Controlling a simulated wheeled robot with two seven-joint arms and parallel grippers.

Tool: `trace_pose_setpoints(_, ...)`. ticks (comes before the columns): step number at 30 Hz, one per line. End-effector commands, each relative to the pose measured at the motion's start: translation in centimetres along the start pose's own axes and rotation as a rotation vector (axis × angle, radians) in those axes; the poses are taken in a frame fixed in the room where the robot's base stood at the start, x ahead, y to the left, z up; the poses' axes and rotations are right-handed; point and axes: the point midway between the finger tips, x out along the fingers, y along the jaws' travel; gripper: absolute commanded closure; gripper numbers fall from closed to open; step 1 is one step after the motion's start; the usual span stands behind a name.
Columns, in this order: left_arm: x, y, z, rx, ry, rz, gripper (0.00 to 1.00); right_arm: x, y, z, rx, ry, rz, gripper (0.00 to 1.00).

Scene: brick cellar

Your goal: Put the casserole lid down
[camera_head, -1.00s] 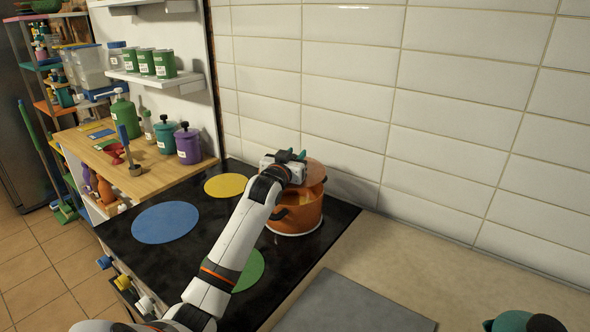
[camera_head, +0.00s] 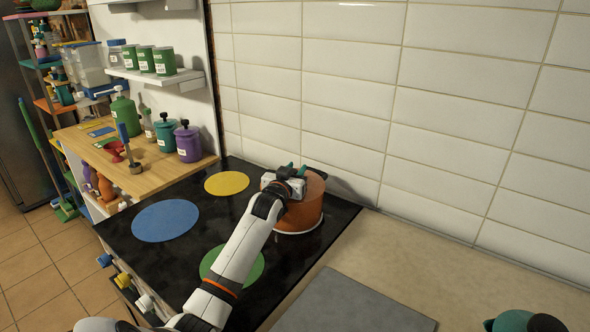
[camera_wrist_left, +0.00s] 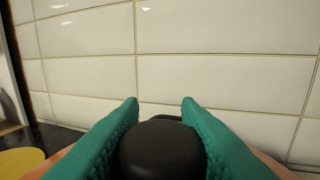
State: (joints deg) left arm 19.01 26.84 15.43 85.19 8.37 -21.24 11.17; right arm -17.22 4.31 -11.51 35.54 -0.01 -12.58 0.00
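The orange casserole (camera_head: 303,218) stands on the black hob near the wall, at its back right. Its orange lid (camera_head: 316,186) sits on top and covers the opening, apparently level. My left gripper (camera_head: 291,170) is over the lid, with its green fingers on either side of the black knob. In the left wrist view the knob (camera_wrist_left: 160,150) fills the gap between the fingers and appears touched by both. The orange lid surface shows only at the lower corners there. My arm and gripper hide part of the lid and the pot's left side.
The hob (camera_head: 130,240) has blue (camera_head: 165,220), yellow (camera_head: 227,183) and green (camera_head: 250,262) round discs. A grey board (camera_head: 350,305) lies on the beige counter (camera_head: 440,260). White tiled wall stands close behind the pot.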

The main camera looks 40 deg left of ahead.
Motion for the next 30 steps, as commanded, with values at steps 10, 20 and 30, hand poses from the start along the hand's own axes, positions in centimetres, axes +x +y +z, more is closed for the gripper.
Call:
trace_pose_setpoints(10,0.0,0.0,0.1,0.000,0.000,0.000,0.49,0.0,-0.1,-0.1,-0.001,0.002,-0.001,0.64)
trace_pose_setpoints(20,-2.0,-0.1,0.9,0.001,0.000,-0.002,0.49,-0.1,-0.5,-0.2,-0.002,0.003,-0.005,0.64)
trace_pose_setpoints(30,-9.3,0.0,0.9,0.001,0.000,-0.001,0.49,0.8,-0.5,-0.2,-0.002,0.003,-0.006,0.64)
